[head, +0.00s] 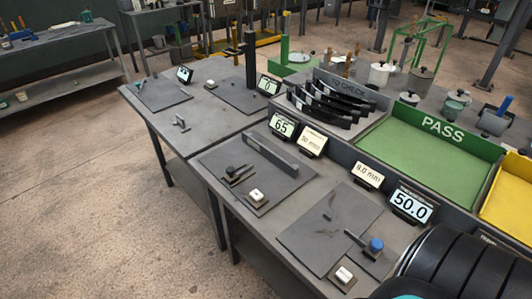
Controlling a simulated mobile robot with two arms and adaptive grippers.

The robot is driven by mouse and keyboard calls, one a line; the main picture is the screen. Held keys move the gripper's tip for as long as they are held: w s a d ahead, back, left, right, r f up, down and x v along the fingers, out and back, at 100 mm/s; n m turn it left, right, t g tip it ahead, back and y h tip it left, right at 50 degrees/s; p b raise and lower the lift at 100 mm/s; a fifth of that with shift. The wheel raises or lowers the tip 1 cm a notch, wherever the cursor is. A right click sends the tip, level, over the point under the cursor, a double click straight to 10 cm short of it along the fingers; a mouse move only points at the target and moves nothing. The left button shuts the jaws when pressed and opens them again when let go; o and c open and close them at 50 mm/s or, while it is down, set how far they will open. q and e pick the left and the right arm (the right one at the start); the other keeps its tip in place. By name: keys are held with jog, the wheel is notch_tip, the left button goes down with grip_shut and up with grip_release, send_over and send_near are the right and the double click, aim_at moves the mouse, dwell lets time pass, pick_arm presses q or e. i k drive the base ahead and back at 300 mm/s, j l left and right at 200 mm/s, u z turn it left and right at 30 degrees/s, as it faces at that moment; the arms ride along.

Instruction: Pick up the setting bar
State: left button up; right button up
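Which piece is the setting bar I cannot tell for certain. A long grey bar (271,156) stands on edge at the back of a dark mat on the near bench. A much smaller grey bar-like piece (181,124) is on the bench further left. A short dark bar (357,240) lies beside a blue knob (376,245) on the right mat. Neither of my grippers shows; only a black, ribbed part of my own body fills the lower right corner and hides the bench there.
The near bench (222,159) carries displays reading 65 (283,125) and 50.0 (411,206). Behind are a TO CHECK rack (377,100) with several dark curved pieces, an empty green PASS tray (410,150) and a yellow tray (510,200). The floor at left is clear.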

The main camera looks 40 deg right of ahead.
aim_at(273, 157)
jog(key=k+z, duration=0.1)
jog(key=z, duration=0.3)
jog(key=l+z, duration=0.15)
jog(key=z, duration=0.25)
jog(key=k+l+z, duration=0.15)
jog(key=z, duration=0.25)
jog(key=l+z, duration=0.1)
jog(key=z, duration=0.3)
